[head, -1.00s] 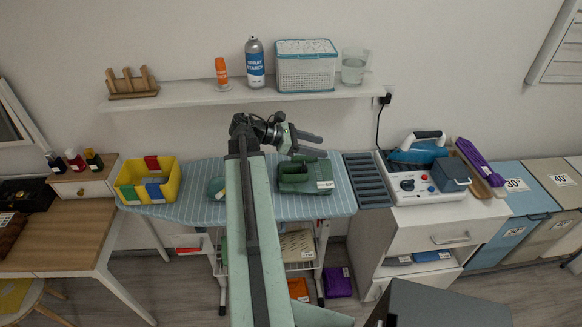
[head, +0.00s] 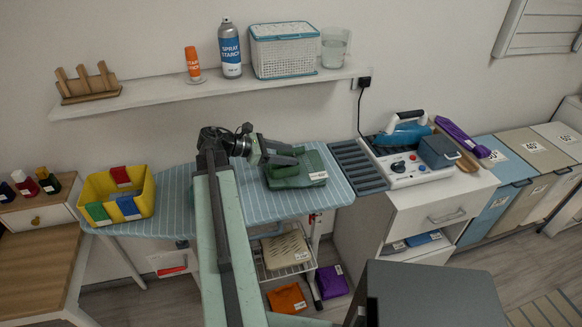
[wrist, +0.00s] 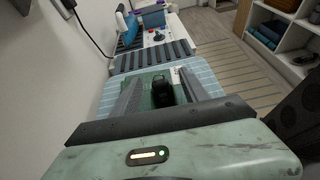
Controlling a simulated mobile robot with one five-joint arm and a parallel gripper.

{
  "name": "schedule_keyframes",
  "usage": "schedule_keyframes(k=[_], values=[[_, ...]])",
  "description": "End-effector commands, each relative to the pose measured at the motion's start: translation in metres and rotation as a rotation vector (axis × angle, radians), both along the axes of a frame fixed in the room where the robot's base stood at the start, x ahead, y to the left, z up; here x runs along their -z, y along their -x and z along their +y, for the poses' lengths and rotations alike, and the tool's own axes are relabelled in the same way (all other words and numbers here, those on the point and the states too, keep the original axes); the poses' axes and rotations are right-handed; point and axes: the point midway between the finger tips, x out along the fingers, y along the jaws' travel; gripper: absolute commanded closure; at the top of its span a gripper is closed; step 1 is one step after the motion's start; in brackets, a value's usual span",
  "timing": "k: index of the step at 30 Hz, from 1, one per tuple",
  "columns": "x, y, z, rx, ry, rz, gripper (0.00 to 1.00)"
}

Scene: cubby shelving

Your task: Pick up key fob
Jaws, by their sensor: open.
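A small black object (wrist: 162,92), which looks like the key fob, lies in or on the green tray (wrist: 142,79) in the wrist view. The green tray (head: 313,164) rests on the striped ironing board (head: 245,200) in the head view, where the black object is hidden. My gripper (head: 298,156) is low over the tray, pointing right. In the wrist view my gripper (wrist: 161,77) is open, with one grey finger on each side of the black object. I cannot tell whether either finger touches it.
A yellow bin (head: 150,204) with coloured blocks stands left on the board. A slotted grey rack (head: 358,166) and an iron station (head: 405,165) stand right of the tray. A wall shelf (head: 200,92) with a spray can and basket runs above.

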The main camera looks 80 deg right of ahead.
Motion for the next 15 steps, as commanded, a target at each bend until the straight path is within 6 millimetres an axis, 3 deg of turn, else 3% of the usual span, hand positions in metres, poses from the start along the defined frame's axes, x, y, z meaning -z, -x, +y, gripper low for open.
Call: schedule_keyframes(k=[8,15], values=[[0.012,0.012,-0.006,-0.005,0.0,0.0,0.47],[0.032,0.043,-0.022,-0.005,0.0,0.0,0.47]])
